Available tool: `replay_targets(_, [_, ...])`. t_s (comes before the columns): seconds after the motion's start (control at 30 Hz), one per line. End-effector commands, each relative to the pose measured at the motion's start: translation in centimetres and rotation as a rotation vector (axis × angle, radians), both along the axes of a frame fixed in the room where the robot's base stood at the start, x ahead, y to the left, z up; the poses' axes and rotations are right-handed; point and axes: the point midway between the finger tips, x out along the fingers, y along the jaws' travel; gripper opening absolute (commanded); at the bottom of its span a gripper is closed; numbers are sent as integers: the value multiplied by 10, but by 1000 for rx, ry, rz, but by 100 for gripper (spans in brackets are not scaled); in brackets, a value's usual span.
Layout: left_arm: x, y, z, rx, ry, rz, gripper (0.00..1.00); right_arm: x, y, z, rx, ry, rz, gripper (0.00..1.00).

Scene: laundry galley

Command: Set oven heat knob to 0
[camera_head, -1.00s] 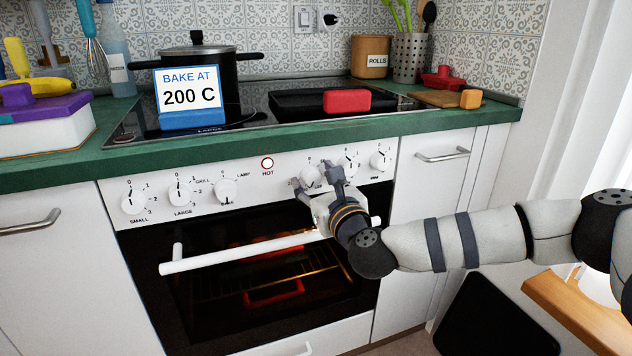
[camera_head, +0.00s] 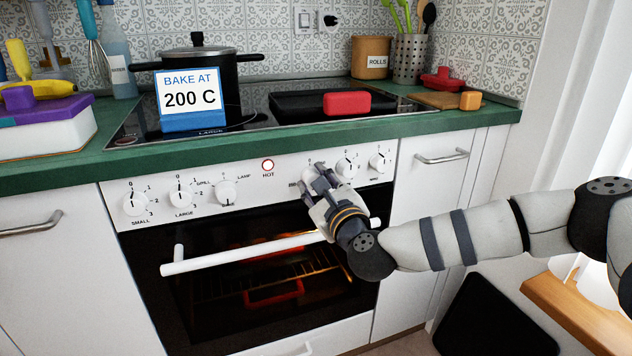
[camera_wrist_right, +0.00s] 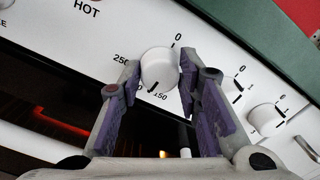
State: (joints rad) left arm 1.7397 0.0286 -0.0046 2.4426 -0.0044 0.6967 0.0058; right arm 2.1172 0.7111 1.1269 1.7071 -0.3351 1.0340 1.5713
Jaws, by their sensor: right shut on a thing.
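The oven heat knob (camera_wrist_right: 159,69) is a white round dial on the white control panel (camera_wrist_right: 215,65). In the right wrist view its dark mark points down, away from the 0 above it, between the 250 at left and the 150 below. My right gripper (camera_head: 319,179) is shut on this knob, with one purple-padded finger on each side in the wrist view (camera_wrist_right: 158,75). In the head view the gripper hides most of the knob. The oven (camera_head: 205,305) below glows orange inside. My left gripper is not in view.
Two more knobs (camera_head: 346,166) sit close to the right of my gripper, and three others are further left. The white oven handle (camera_head: 240,254) runs just below. The HOT lamp (camera_head: 268,165) has a red ring. A "BAKE AT 200 C" sign (camera_head: 190,97) stands above.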

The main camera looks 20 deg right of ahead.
Motion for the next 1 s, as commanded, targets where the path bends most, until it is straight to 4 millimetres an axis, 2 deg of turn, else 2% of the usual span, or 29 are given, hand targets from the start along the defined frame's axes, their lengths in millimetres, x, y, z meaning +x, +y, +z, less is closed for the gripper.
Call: replay_targets(1.0, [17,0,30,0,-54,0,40,0,1,3,-965,-37,-3,3])
